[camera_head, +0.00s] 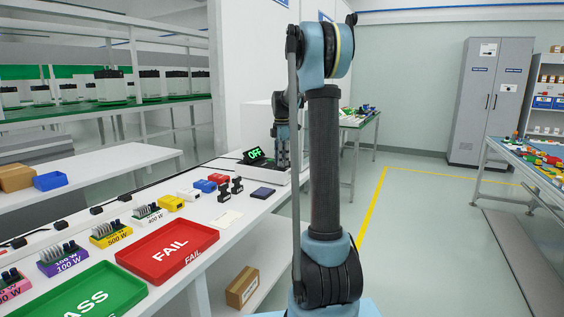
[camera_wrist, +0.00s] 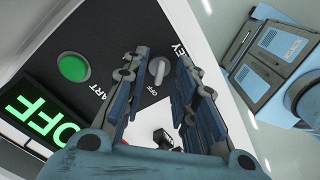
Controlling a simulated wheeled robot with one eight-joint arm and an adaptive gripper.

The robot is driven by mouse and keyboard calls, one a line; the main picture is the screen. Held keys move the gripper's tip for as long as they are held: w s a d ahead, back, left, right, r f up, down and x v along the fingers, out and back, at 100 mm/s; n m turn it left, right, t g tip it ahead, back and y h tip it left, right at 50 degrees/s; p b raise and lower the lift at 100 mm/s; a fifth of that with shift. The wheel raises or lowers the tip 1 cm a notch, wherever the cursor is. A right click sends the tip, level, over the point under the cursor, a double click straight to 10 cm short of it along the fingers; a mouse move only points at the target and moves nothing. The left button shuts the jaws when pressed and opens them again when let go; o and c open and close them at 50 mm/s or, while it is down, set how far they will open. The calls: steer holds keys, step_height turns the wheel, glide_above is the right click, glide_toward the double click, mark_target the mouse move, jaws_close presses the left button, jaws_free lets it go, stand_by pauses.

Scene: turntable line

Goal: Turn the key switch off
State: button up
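The key switch (camera_wrist: 157,71) is a grey knob on a dark panel in the wrist view, with KEY and OFF lettering beside it. My gripper (camera_wrist: 161,62) is open, with one finger to each side of the knob in the picture. I cannot tell whether either finger touches it. A display (camera_wrist: 43,112) next to it shows OFF in green, and it also shows in the head view (camera_head: 254,154). In the head view my arm hides the key switch.
A round green button (camera_wrist: 73,67) sits on the same panel, its label partly hidden. The white bench in the head view holds a red FAIL tray (camera_head: 150,266), a green PASS tray (camera_head: 60,304) and several small parts.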

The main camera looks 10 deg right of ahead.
step_height(320, 180, up, 12)
stand_by(0.7)
steer(key=s+f+m+t, duration=0.1)
steer(key=s+f+m, duration=0.35)
steer(key=s, duration=0.85)
steer(key=s+f+m, duration=0.4)
steer(key=s+m, duration=0.2)
steer(key=s, duration=0.6)
steer(key=s+f+m+t, duration=0.1)
steer(key=s+f+m, duration=0.8)
steer(key=s+f, duration=0.9)
steer(key=shift+s+d+f, duration=0.2)
steer(key=shift+s+f, duration=0.05)
steer(key=shift+s, duration=0.35)
